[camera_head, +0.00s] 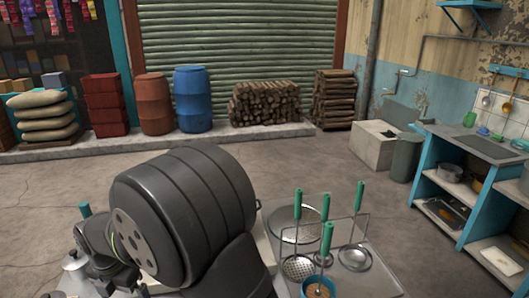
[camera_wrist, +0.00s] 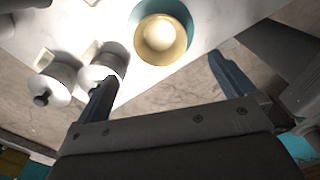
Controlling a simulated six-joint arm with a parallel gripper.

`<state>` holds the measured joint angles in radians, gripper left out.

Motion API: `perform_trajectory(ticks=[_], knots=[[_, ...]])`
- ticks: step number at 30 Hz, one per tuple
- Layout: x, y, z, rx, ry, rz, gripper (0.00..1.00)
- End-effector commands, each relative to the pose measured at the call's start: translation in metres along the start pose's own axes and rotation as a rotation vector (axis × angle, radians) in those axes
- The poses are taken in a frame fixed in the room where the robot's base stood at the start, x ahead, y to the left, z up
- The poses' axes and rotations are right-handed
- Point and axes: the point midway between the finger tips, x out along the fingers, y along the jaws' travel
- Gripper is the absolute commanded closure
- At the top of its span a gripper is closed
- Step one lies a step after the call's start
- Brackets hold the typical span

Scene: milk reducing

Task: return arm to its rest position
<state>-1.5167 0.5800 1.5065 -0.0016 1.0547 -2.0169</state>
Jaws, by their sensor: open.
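My gripper (camera_wrist: 162,67) shows in the wrist view with its two fingers wide apart and nothing between them. Below it in that view lies a pale work surface (camera_wrist: 225,15). On the surface, just beyond the fingertips, stands a round teal-rimmed vessel (camera_wrist: 140,32) with a cream-coloured inside. In the head view my large dark arm fills the lower left and middle, and I cannot make out the gripper there.
Two pale lidded pots (camera_wrist: 58,82) (camera_wrist: 104,68) stand near the left finger. A teal shelf unit (camera_head: 470,225) stands at far right. The floor (camera_head: 340,165) beyond is clear.

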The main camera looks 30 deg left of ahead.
Motion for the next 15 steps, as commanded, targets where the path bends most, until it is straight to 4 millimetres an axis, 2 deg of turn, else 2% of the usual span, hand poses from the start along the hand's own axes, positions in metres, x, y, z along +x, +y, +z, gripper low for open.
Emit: perform_trajectory(ticks=[2, 4, 15], knots=[[-0.018, 0.000, 0.000, 0.000, -0.001, 0.003, 0.01], [0.003, -0.001, -0.001, 0.000, 0.003, -0.006, 0.01], [0.078, -0.001, 0.000, 0.000, 0.002, -0.004, 0.01]])
